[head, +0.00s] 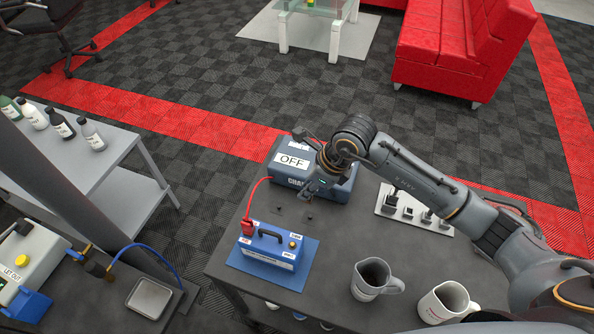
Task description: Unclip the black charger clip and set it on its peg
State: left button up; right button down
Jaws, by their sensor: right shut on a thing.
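My right gripper (311,189) is over the table between the blue battery (268,257) and the charger box (338,187). It is shut on a small dark thing, apparently the black charger clip, which is hard to tell from the dark fingers. The red clip (248,227) sits on the battery's left end, with a red cable rising from it. No black clip shows on the battery's right end. Two small dark peg-like bits (309,215) stand on the table below the gripper. My left gripper is not in view.
The battery stands on a blue mat (294,277). The charger box carries an "OFF" label (292,161). Two mugs (372,279) stand at the front right. A pale plate (432,222) with several dark items lies to the right. A side bench holds several bottles (62,124).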

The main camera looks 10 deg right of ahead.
aim_at(311, 198)
jog(key=shift+s+f, duration=0.1)
jog(key=shift+s, duration=0.25)
jog(key=shift+s+d+f, duration=0.15)
jog(key=shift+s, duration=0.05)
jog(key=f, duration=0.1)
jog(key=f+b, duration=0.2)
jog(key=shift+w+d+f, duration=0.2)
jog(key=shift+d+f, duration=0.05)
jog(key=shift+f, duration=0.05)
jog(key=shift+s+f+b, duration=0.1)
jog(key=shift+f+b, duration=0.75)
jog(key=shift+b, duration=0.05)
jog(key=shift+f+b, duration=0.35)
jog(key=shift+f, duration=0.1)
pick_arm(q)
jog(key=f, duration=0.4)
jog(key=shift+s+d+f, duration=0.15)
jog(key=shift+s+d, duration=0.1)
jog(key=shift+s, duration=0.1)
pick_arm(e)
jog(key=shift+r, duration=0.1)
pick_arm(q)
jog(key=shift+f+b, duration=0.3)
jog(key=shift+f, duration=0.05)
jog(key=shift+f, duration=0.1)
pick_arm(e)
jog(key=shift+f, duration=0.2)
